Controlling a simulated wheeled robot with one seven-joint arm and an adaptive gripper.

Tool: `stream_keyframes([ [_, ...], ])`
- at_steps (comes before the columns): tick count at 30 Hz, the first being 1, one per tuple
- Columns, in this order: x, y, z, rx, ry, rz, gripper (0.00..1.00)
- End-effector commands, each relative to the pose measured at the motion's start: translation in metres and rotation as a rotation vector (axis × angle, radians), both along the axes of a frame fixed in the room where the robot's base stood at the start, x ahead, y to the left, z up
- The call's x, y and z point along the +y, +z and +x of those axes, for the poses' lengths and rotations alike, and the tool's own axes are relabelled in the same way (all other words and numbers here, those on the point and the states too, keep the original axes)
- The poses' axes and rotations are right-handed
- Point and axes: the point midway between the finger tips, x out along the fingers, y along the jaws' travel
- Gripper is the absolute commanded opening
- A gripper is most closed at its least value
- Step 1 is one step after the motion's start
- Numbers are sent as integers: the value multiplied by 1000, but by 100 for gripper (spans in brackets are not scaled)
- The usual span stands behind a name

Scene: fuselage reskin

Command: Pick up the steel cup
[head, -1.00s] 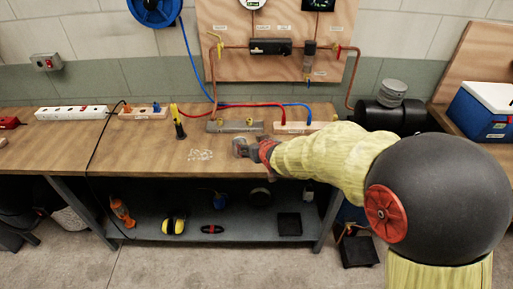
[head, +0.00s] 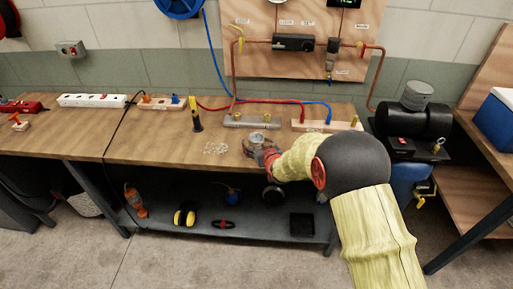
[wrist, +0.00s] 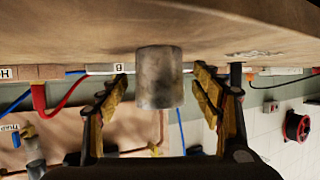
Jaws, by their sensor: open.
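The steel cup (wrist: 160,78) is a grey, worn metal cylinder on the wooden workbench (head: 130,145). In the wrist view, which is upside down, it sits between and just beyond the two fingers of my gripper (wrist: 160,95). The fingers are spread wide, with a gap on each side of the cup. In the head view the cup (head: 257,138) is small and sits by the tips of my gripper (head: 254,148) near the bench's front part. My gripper is open and holds nothing.
A grey bar (head: 252,122) with fittings and a wooden block (head: 315,125) with hoses lie behind the cup. A yellow-black tool (head: 196,115) stands to the left. The bench front to the left is mostly clear.

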Motion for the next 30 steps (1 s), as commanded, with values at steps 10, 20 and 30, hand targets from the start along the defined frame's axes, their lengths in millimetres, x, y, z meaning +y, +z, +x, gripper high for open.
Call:
stream_keyframes([
  [10, 4, -4, 13, -1, -1, 0, 66],
  [20, 4, -4, 13, -1, -1, 0, 50],
  [30, 4, -4, 13, -1, -1, 0, 31],
])
